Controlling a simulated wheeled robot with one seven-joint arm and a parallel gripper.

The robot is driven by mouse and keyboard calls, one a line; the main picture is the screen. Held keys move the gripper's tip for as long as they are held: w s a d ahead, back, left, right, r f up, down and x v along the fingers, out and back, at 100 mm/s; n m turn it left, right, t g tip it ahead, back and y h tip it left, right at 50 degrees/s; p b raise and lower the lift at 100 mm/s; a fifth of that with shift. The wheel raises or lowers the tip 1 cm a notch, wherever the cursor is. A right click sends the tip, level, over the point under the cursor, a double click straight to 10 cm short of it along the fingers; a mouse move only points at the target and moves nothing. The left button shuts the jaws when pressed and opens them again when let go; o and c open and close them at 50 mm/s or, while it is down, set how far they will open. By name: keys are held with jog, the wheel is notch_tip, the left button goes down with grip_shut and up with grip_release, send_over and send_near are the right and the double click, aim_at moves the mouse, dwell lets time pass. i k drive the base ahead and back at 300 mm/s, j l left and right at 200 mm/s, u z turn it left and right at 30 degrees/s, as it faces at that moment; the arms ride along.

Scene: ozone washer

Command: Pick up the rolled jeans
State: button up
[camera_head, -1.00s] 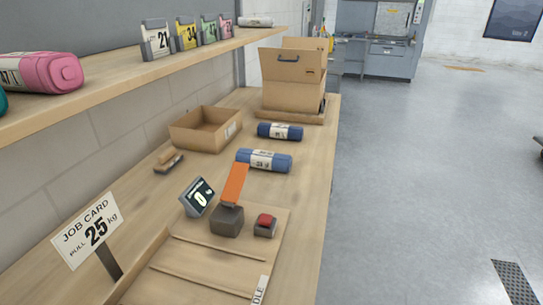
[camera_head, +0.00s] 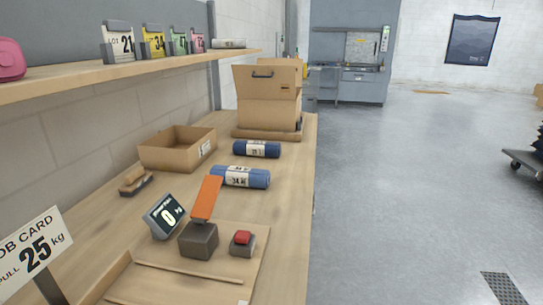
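Two blue rolls with white paper bands, which look like rolled jeans, lie on the wooden bench. The lighter blue roll (camera_head: 241,177) is nearer, behind the orange-topped device. The darker navy roll (camera_head: 256,149) lies farther back, in front of the large cardboard box. Both lie on their sides, roughly crosswise to the bench, apart from each other. The print on their bands is too small to read surely. My gripper is not in view.
An open cardboard tray (camera_head: 178,149) stands left of the rolls. A large cardboard box (camera_head: 267,95) is behind them. A display reading 0 (camera_head: 165,216), an orange-topped block (camera_head: 203,220) and a red button (camera_head: 243,241) are nearer. A shelf (camera_head: 120,70) overhangs the left. Open floor (camera_head: 410,200) lies right.

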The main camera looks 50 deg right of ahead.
aim_at(240, 148)
jog(key=j+z, duration=0.45)
jog(key=z, duration=0.3)
jog(key=k+j+z, duration=0.1)
jog(key=z, duration=0.25)
jog(key=i+l+z, duration=0.3)
jog(key=i+l, duration=0.75)
